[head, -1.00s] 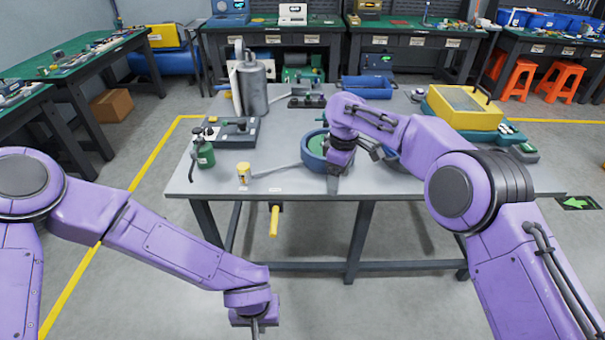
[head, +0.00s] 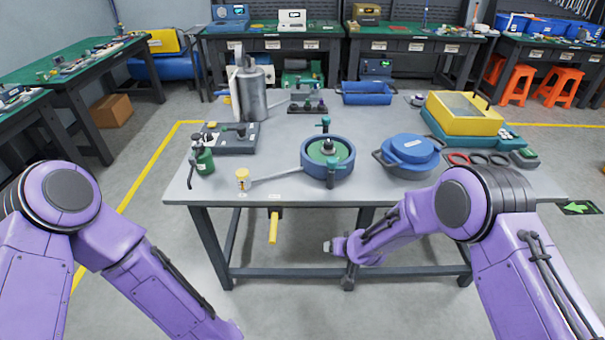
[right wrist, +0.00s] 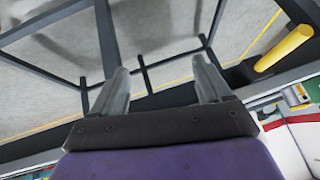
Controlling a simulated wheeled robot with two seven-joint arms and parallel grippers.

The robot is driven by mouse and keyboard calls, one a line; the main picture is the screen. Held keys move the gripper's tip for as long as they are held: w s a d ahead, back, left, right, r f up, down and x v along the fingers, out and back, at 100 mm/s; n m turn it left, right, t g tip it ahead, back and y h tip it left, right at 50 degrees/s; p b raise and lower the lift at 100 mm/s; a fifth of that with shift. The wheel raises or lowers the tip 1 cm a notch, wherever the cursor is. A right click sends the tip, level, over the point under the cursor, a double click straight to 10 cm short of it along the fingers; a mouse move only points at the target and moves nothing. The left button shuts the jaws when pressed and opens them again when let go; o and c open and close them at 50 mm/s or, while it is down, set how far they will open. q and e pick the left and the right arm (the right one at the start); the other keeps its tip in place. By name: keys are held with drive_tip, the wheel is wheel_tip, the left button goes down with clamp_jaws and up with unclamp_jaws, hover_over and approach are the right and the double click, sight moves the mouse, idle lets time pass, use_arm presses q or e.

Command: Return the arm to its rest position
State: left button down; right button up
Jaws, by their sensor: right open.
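My right arm reaches in from the right in the head view, and its gripper (head: 328,247) is in front of the table's front edge, below the top. In the right wrist view the two fingers of this gripper (right wrist: 160,85) stand apart with nothing between them. My left arm (head: 130,260) comes in from the left and runs down out of the picture, so its gripper is hidden below the frame. A round blue fixture with a green inside (head: 342,154) stands on the table, apart from both arms.
The grey table (head: 290,187) carries a blue lidded pot (head: 411,150), a green bottle (head: 204,161), a yellow-topped case (head: 464,112), a metal canister (head: 252,95) and a blue tray (head: 367,92). A yellow handle (head: 273,228) hangs under its front edge. The floor before the table is open.

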use_arm(q)
drive_tip(key=s+a+f+m, duration=0.1)
drive_tip(key=s+a+f, duration=0.4)
drive_tip(key=s+a, duration=0.6)
drive_tip(key=shift+s+m+y, duration=0.15)
drive_tip(key=shift+m+y, duration=0.25)
use_arm(e)
drive_tip(key=s+d+f+m+g+h, duration=0.1)
drive_tip(key=s+d, duration=0.5)
drive_tip(key=s, duration=0.6)
drive_tip(key=s+d+f+m+g+h, duration=0.1)
drive_tip(key=s+d, duration=0.5)
drive_tip(key=s, duration=0.7)
drive_tip(key=s+d+f+m+g+h, duration=0.1)
drive_tip(key=s+d+f+m+h, duration=0.2)
drive_tip(key=s, duration=0.9)
drive_tip(key=d+m, duration=0.1)
drive_tip(key=d, duration=0.2)
drive_tip(key=shift+s+d+f+h, duration=0.15)
drive_tip(key=shift+d+f+h, duration=0.1)
drive_tip(key=shift+d+h, duration=0.05)
use_arm(q)
drive_tip(key=shift+a+f, duration=0.1)
